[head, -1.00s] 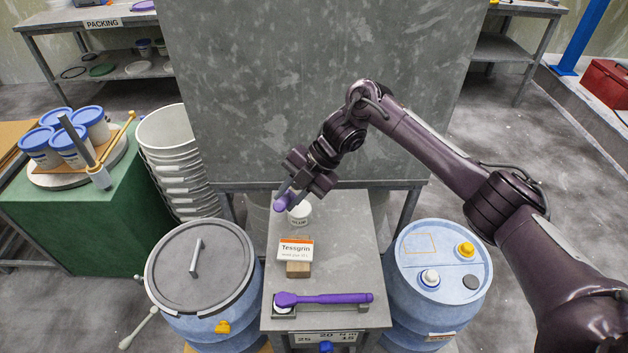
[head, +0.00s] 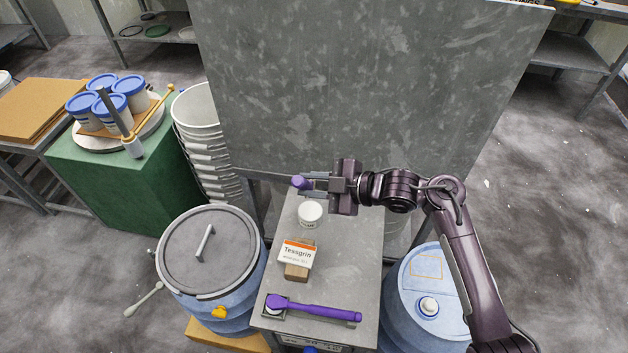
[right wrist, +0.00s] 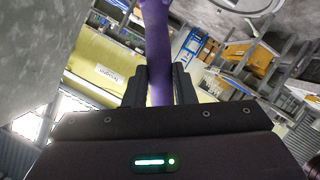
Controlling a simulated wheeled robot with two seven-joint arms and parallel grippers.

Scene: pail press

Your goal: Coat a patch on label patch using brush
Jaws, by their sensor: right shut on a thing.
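My right gripper (head: 318,183) is shut on a purple-handled tool (head: 300,182), which I take to be the brush. It is held above the far end of the grey bench, just beyond and above a white pot (head: 310,211). In the right wrist view the purple handle (right wrist: 157,40) stands between the fingers (right wrist: 158,84); its bristle end cannot be made out. A thin orange-outlined rectangle (head: 427,267), perhaps the label patch, is on the blue drum's top at right, well apart from the tool. My left gripper is not in view.
The bench (head: 345,270) also holds a Tessgrin card (head: 297,254) on a wooden block and another purple-handled tool (head: 320,311). A lidded drum (head: 210,285) stands left, the blue drum (head: 405,312) right. A tall grey panel (head: 350,90) rises behind the bench.

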